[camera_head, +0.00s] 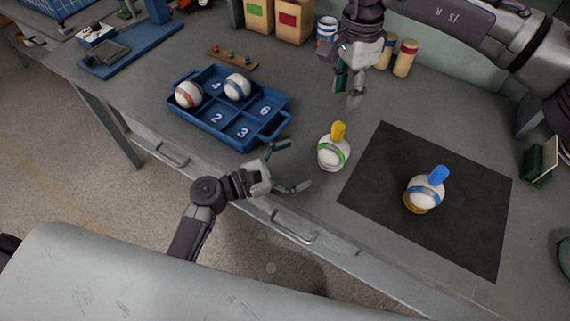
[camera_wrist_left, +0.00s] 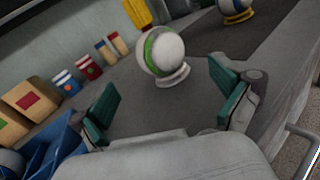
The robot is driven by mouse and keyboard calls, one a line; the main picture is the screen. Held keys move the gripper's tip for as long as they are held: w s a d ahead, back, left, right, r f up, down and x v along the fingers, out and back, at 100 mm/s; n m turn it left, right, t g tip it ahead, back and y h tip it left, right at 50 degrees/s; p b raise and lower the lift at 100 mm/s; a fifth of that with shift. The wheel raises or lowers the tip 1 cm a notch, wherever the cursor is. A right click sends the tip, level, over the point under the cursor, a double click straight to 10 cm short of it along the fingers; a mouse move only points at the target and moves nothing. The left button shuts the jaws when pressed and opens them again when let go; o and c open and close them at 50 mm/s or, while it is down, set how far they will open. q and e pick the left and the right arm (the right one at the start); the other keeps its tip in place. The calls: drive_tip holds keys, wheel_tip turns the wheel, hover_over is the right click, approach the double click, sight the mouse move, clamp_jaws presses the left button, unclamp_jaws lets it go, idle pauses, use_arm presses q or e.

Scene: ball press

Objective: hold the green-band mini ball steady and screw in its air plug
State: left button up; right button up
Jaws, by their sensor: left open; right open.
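The green-band mini ball (camera_head: 333,154) is white and sits on the grey table, left of the dark mat. A yellow plug (camera_head: 338,130) stands up from its top. In the left wrist view the ball (camera_wrist_left: 163,52) sits on a pale ring stand (camera_wrist_left: 172,77), with the yellow plug (camera_wrist_left: 137,13) on it. My left gripper (camera_head: 294,168) is open and empty, left of the ball, with its fingers pointing toward it and apart from it. My right gripper (camera_head: 346,98) is open and empty, pointing down above the table behind the ball.
A blue-band ball (camera_head: 427,192) with a blue plug (camera_head: 439,174) stands on the dark mat (camera_head: 465,240). A blue numbered tray (camera_head: 262,136) holds an orange-band ball (camera_head: 188,94) and another blue-band ball (camera_head: 237,87). Boxes (camera_head: 294,20) and cylinders (camera_head: 405,58) line the back.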

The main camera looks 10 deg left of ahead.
sight(336, 148)
use_arm(q)
drive_tip(key=x, duration=1.1)
drive_tip(key=shift+a, duration=0.1)
drive_tip(key=shift+c, duration=0.2)
drive_tip(key=c, duration=1)
use_arm(e)
drive_tip(key=shift+o, duration=1.1)
wheel_tip(336, 148, down, 11)
drive_tip(key=n, duration=0.4)
drive_tip(key=shift+s, duration=0.1)
clamp_jaws()
